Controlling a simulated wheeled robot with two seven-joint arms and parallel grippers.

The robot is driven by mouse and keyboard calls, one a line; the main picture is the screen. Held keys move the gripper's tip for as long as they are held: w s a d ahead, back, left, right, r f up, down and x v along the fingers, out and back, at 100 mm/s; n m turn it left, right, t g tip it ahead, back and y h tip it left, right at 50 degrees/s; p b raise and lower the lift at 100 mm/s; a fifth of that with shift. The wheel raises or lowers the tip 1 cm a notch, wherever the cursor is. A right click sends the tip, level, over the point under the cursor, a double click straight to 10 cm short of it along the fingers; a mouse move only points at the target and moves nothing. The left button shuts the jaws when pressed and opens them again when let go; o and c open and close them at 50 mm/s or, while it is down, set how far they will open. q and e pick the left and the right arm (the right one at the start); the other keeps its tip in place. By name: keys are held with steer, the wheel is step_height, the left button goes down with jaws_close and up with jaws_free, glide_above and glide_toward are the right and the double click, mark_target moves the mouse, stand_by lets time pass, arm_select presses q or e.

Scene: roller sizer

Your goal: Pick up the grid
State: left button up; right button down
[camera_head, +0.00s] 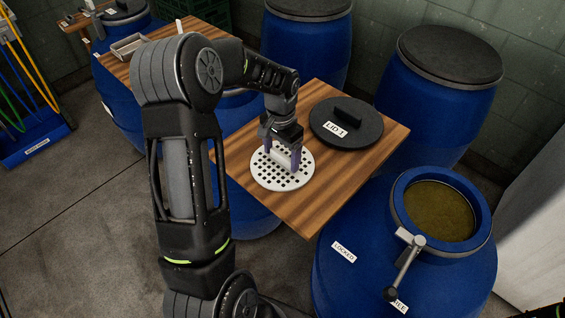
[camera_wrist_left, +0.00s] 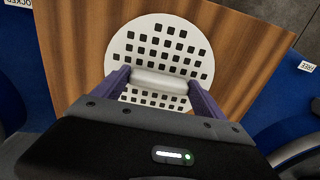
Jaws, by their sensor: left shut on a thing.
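The grid is a round white plate with square holes (camera_head: 268,174) on the wooden board, with a pale bar-shaped handle across its middle. In the left wrist view the grid (camera_wrist_left: 160,45) shows behind the handle (camera_wrist_left: 160,80). My left gripper (camera_head: 282,163) has its purple fingers at both ends of the handle and is shut on it. In the left wrist view the left gripper (camera_wrist_left: 160,84) spans the handle. The grid appears to lie on the board; I cannot tell any small gap. My right gripper is not clearly visible.
A black lid marked LID 1 (camera_head: 346,122) lies on the board (camera_head: 318,197) beside the grid. An open blue barrel (camera_head: 340,275) with a lever (camera_head: 407,265) stands at the right. Other blue barrels stand behind. A metal tray (camera_head: 127,46) sits at the back left.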

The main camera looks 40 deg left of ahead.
mark_target(282, 156)
arm_select(q)
steer(key=c, duration=0.5)
steer(key=shift+r, duration=0.15)
steer(key=shift+c, duration=0.2)
step_height(282, 156, up, 10)
steer(key=b, duration=0.1)
steer(key=shift+b, duration=0.3)
